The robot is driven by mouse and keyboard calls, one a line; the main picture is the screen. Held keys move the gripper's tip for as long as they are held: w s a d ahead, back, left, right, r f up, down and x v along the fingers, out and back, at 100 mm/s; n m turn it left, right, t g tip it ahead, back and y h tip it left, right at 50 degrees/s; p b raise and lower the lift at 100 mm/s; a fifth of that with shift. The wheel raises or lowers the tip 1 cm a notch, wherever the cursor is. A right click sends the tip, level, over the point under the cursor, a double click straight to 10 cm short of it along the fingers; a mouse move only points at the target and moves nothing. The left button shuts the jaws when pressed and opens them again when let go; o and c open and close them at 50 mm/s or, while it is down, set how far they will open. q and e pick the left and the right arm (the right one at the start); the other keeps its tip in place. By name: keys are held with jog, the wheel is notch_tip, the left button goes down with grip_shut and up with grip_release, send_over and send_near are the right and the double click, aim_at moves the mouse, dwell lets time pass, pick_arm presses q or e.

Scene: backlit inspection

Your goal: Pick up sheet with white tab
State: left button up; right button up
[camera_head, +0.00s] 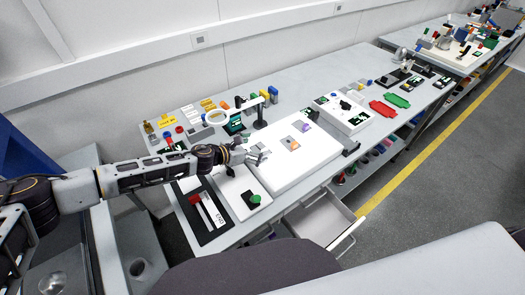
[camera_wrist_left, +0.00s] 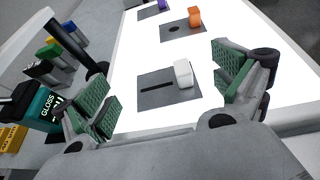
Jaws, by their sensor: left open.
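The sheet with the white tab (camera_wrist_left: 160,100) is a dark grey square with a black slot, lying on the bright white light panel (camera_head: 270,178). Its white tab (camera_wrist_left: 183,74) stands up at the sheet's right side. My left gripper (camera_wrist_left: 166,92) is open and empty, with green-padded fingers to either side of this sheet in the wrist view and apart from the tab. In the head view my left gripper (camera_head: 260,155) hangs over the panel's left end and hides most or all of that sheet. My right gripper does not show.
A sheet with an orange tab (camera_wrist_left: 195,17) and one with a purple tab (camera_wrist_left: 162,4) lie farther along the panel. A dark lamp post (camera_wrist_left: 75,42) and a teal GLOSS box (camera_wrist_left: 43,106) stand to the left. An open drawer (camera_head: 322,215) sticks out below the bench.

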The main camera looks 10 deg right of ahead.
pick_arm(q)
jog(key=shift+w+d+f, duration=0.2)
jog(key=shift+d, duration=0.3)
jog(key=c, duration=0.9)
